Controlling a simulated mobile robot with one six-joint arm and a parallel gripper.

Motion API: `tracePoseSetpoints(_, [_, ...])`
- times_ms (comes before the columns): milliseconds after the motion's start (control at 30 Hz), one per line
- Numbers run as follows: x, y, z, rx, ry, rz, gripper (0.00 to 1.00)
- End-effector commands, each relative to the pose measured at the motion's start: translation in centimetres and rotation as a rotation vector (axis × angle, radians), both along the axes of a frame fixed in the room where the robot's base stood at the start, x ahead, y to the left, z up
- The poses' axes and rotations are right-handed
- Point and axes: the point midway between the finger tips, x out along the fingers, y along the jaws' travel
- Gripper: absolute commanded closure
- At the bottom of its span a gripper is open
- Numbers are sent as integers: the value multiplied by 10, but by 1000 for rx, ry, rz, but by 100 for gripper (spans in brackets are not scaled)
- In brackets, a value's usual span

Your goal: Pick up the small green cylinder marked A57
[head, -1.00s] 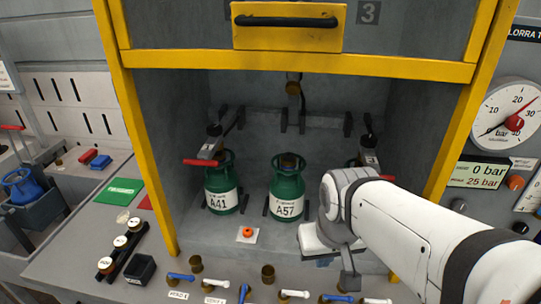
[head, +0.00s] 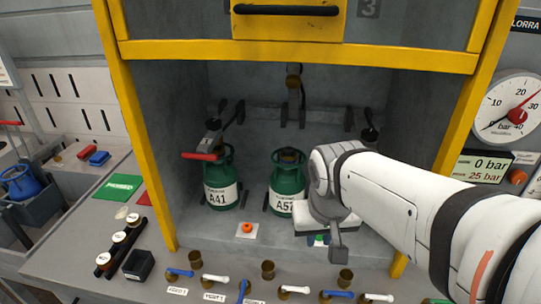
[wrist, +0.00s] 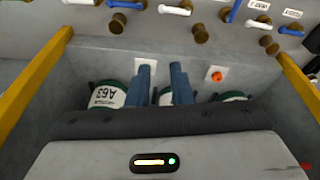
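The green cylinder A57 (head: 283,185) stands upright in the middle of the bay, a white label around its body. In the head view my arm covers its right edge and part of its label. My gripper (wrist: 164,68) shows two blue fingers, spread apart, in the wrist view. A green and white part of a cylinder (wrist: 165,97), apparently A57, shows in the gap between them. No contact is visible. In the head view my wrist hides most of the gripper.
Green cylinder A41 (head: 220,178) stands to the left under a red-handled clamp (head: 202,156). Cylinder A63 (wrist: 108,95) shows in the wrist view. Yellow posts (head: 137,125) frame the bay, with a raised door above. Valves (head: 215,280) line the front edge. An orange button (head: 247,228) is on the floor.

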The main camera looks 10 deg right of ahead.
Motion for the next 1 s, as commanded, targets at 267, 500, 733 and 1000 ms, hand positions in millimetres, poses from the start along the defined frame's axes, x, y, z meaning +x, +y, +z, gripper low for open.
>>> tracePoseSetpoints(267, [103, 41, 25, -58, -144, -226, 57])
tracePoseSetpoints(500, [150, 73, 50, -51, -261, -377, 52])
tracePoseSetpoints(733, [175, 67, 57, -48, -278, -404, 52])
tracePoseSetpoints(1000, [226, 41, 57, -48, -276, -404, 52])
